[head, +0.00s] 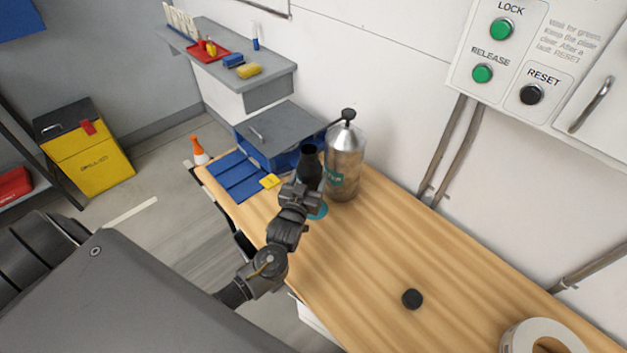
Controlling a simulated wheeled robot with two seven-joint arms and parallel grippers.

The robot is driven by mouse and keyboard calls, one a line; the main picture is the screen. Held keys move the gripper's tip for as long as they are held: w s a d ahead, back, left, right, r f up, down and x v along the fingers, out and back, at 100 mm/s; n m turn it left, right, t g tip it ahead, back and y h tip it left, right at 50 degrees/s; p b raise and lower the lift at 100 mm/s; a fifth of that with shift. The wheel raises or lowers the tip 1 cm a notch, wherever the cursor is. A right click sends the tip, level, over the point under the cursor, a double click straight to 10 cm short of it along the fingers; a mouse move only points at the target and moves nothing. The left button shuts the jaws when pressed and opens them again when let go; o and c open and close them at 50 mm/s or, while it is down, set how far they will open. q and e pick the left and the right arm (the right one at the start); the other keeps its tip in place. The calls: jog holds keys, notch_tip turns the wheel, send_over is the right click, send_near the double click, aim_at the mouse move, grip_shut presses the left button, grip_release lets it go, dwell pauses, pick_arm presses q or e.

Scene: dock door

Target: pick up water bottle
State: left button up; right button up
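A dark bottle (308,165) with an uncapped neck stands upright near the far end of the wooden bench; it is probably the water bottle. A larger steel bottle (345,158) with a black top and a teal label stands close to its right. My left gripper (302,188) is in front of the dark bottle's lower part and hides it. I cannot tell whether its fingers are open, or whether they touch the bottle. A teal disc (318,211) shows partly beside the gripper, at the bottle's foot. My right gripper is not in view.
A round black cap (412,299) and a roll of tape (541,338) lie on the wooden bench (400,240).

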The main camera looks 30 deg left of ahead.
aim_at(299, 170)
pick_arm(q)
jog(key=s+r, duration=0.1)
jog(key=s, duration=0.1)
jog(key=s+r+b, duration=0.1)
jog(key=s+r, duration=0.1)
jog(key=s, duration=0.1)
jog(key=s+r, duration=0.2)
jog(key=s, duration=0.1)
jog(key=shift+s+a+r, duration=0.1)
jog(key=shift+a, duration=0.2)
jog(key=shift+s+a+r+b, duration=0.1)
jog(key=shift+s+r+b, duration=0.2)
jog(key=shift+s, duration=0.4)
jog(key=shift+s+a+r+b, duration=0.1)
jog(key=shift+s+r, duration=0.25)
jog(key=shift+s, duration=0.35)
jog(key=shift+d, duration=0.1)
